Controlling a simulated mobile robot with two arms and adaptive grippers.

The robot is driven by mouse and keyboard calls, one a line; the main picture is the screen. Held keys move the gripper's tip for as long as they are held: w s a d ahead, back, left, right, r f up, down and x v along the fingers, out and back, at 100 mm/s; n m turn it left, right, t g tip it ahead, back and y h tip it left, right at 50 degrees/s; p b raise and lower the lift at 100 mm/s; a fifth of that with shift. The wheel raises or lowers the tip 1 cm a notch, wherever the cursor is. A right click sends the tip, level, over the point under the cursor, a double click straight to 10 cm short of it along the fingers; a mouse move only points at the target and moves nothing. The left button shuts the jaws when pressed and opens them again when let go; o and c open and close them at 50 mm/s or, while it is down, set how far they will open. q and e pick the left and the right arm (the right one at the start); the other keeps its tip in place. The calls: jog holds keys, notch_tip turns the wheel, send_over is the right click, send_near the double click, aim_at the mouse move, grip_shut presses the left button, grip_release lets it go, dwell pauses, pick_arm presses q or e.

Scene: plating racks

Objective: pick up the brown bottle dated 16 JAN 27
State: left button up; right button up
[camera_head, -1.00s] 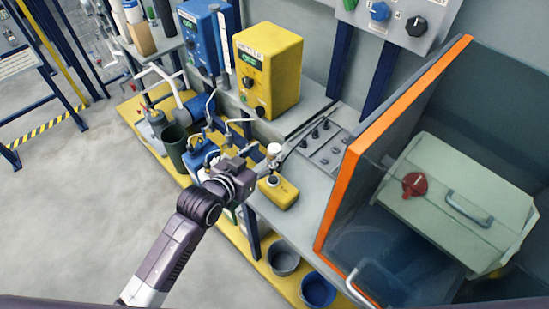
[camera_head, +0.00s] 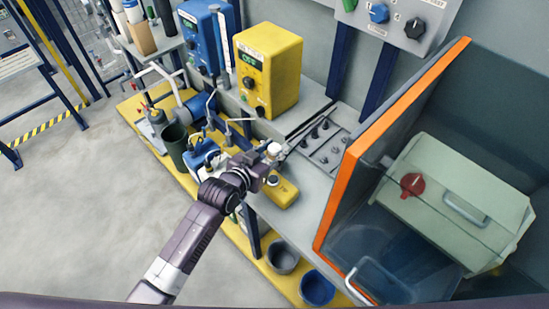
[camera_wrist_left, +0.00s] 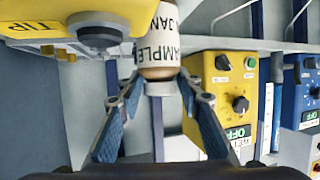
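A small bottle with a white cap (camera_head: 273,149) stands upright on the bench in the head view, just beyond my left gripper (camera_head: 264,168). In the left wrist view the bottle (camera_wrist_left: 157,45) is at top centre, with brown glass and a white label. The label reads "SAMPLE" and "JAN"; the rest of the date is cut off. My left gripper (camera_wrist_left: 158,82) has its two blue fingers spread, with the tips at either side of the bottle's near end. I cannot tell whether they touch it. My right gripper is not in view.
A yellow unit (camera_head: 284,192) lies close beside the gripper. A yellow control box (camera_head: 268,70) and a blue one (camera_head: 200,35) stand behind. An orange-edged clear enclosure (camera_head: 340,190) is to the right. Buckets (camera_head: 283,257) sit below the bench.

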pick_arm(q)
jog(key=c, duration=0.4)
jog(key=shift+o, duration=0.2)
